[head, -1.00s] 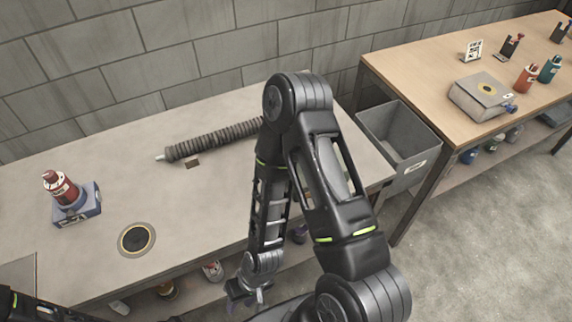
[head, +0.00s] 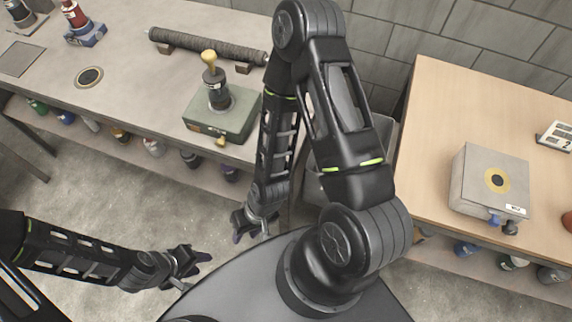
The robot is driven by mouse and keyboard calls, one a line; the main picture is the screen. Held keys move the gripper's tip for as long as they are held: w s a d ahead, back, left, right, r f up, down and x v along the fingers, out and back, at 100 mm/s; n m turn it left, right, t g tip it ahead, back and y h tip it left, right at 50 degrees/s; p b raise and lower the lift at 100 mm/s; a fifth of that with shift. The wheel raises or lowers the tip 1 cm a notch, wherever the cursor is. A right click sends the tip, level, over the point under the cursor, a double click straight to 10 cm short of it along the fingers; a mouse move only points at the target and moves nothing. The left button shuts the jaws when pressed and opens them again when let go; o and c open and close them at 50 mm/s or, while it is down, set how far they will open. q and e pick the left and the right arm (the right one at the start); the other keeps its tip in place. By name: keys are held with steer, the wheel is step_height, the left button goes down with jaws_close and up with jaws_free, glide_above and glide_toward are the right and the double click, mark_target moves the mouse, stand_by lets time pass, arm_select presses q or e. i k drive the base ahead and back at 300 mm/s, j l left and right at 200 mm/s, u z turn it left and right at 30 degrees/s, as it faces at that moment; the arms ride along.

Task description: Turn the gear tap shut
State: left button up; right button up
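I cannot tell for sure which part is the gear tap. A green box (head: 222,114) near the front right of the grey bench carries a dark upright post with a yellow knob (head: 209,58). A small brass-coloured tap (head: 221,142) sticks out low on its front. On the wooden table, a grey box (head: 490,180) has a blue tap (head: 494,220) and a dark one (head: 510,228) at its front edge. My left gripper (head: 196,268) is open and empty, below the bench front. My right gripper (head: 251,233) is open and empty, beside the bench's right end.
A dark ribbed tube (head: 207,45) lies on supports at the bench's back. A red bottle (head: 74,15) on a blue base stands at the back left, near a round bench inset (head: 89,77). A grey bin (head: 312,185) stands between the tables, partly behind my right arm. Bottles line the lower shelves.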

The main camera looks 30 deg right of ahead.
mark_target(220, 142)
steer(key=k+l, duration=0.75)
steer(key=l, duration=0.1)
